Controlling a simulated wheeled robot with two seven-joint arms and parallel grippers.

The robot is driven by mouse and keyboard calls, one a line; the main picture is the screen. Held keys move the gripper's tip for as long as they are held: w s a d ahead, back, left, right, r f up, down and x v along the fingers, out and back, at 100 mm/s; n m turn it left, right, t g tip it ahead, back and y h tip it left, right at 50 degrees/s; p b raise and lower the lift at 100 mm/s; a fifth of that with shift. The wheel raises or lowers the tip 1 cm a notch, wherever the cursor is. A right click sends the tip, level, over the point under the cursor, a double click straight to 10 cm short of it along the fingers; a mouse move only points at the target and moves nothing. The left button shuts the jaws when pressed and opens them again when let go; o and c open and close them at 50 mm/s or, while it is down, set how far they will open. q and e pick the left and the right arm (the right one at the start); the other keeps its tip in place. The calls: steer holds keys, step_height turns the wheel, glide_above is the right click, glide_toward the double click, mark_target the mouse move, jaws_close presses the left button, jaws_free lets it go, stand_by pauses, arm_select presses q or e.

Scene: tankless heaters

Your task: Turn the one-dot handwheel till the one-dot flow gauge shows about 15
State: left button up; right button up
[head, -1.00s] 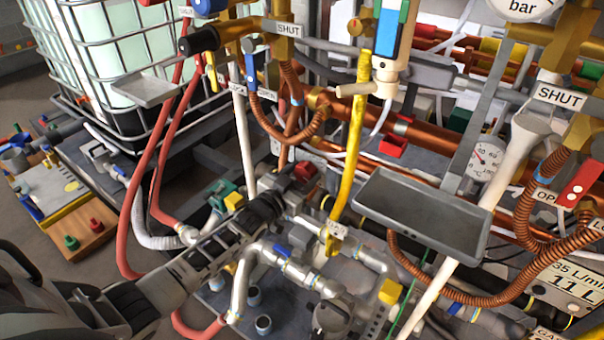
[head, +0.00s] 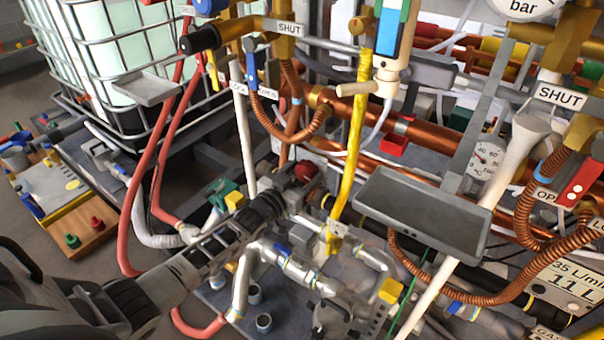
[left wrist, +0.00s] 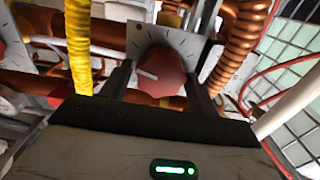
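A red handwheel (head: 307,172) sits low behind the pipes in the head view. In the left wrist view the red handwheel (left wrist: 161,72) has a white pointer line and stands in front of a grey plate (left wrist: 184,41) with tick marks and one small dark dot. My left gripper (head: 281,198) is just short of it in the head view. In the left wrist view its two fingers (left wrist: 160,84) stand on either side of the wheel, with a narrow gap at the left; they look open. I cannot make out a flow gauge. My right gripper is out of view.
A yellow hose (head: 352,150) hangs just right of the wheel. A grey tray (head: 422,213) and a °C dial (head: 487,157) are farther right. Copper coils (left wrist: 238,45) run close beside the wheel. A bar gauge (head: 523,8) is cut off at the top.

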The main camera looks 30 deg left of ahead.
arm_select(q)
steer(key=s+a+p, duration=0.2)
steer(key=s, duration=1.3)
steer(key=shift+s, duration=0.4)
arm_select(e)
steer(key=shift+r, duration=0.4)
arm_select(q)
steer(key=shift+a, duration=0.1)
steer(key=s+d+r+g+p, duration=0.2)
steer(key=s+d+g+p, duration=0.2)
steer(key=s+d, duration=0.9)
steer(key=d+g, duration=0.3)
steer(key=d, duration=0.1)
steer(key=shift+s+h, duration=0.15)
steer(key=shift+h, duration=0.25)
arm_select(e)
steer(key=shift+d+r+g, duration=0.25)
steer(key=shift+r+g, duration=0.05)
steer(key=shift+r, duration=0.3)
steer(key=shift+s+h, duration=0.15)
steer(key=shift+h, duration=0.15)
